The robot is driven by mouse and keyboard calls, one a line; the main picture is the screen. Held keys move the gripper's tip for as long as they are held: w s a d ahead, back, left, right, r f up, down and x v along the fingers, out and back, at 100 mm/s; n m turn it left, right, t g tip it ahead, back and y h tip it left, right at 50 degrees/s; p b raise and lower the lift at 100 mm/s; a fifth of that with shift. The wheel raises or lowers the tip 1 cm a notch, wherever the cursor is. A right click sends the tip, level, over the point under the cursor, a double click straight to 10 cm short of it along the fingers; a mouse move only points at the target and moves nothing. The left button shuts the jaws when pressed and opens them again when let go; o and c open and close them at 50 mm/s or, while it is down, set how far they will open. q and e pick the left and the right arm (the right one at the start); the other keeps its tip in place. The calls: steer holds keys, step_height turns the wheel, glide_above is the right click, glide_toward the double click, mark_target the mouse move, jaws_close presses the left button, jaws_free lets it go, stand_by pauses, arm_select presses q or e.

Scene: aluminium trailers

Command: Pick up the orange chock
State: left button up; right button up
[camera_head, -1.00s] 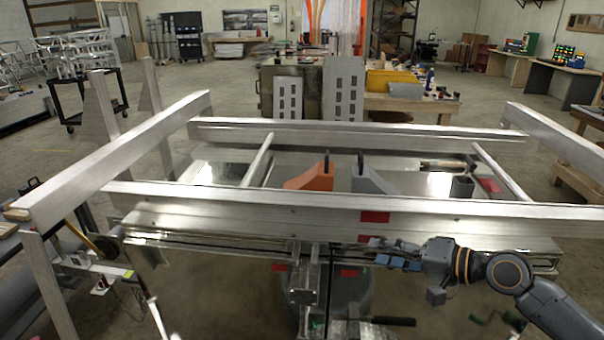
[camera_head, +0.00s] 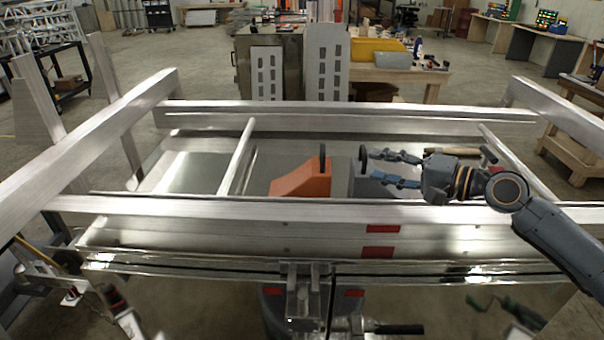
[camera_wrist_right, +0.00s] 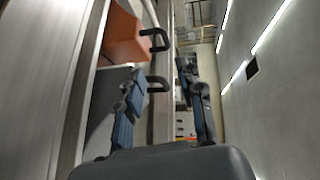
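The orange chock (camera_head: 302,180) sits on the trailer's metal bed behind the front rail, with a black loop handle at its right end. It also shows at the upper left of the right wrist view (camera_wrist_right: 124,35). A grey chock (camera_head: 362,186) with a similar handle stands just right of it. My right gripper (camera_head: 378,168) is open, its two fingers pointing left, beside and over the grey chock and to the right of the orange one. In the wrist view the fingers (camera_wrist_right: 160,85) are apart, with the grey chock's handle between or behind them. My left gripper is not in view.
The front rail (camera_head: 270,209) runs across in front of the chocks, and a back rail (camera_head: 340,114) lies behind. A wooden-handled tool (camera_head: 452,151) lies at right. A round bar (camera_head: 236,157) crosses the bed at left. The bed left of the orange chock is clear.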

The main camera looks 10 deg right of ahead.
steer(key=p, duration=0.6)
glide_above(328, 169)
steer(key=v, duration=0.3)
steer(key=shift+w+a+f+p, duration=0.3)
steer(key=shift+w+a, duration=0.1)
steer(key=shift+w, duration=0.15)
steer(key=shift+w+a+f+p, duration=0.2)
steer(key=shift+w+a+f, duration=0.1)
steer(key=shift+w+a, duration=0.2)
steer(key=shift+w+a+f, duration=0.1)
steer(key=shift+w+f, duration=0.05)
steer(key=shift+w, duration=0.15)
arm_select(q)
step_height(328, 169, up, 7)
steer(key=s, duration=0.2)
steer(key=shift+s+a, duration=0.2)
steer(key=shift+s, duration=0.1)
arm_select(e)
steer(key=shift+s, duration=0.15)
jaws_close()
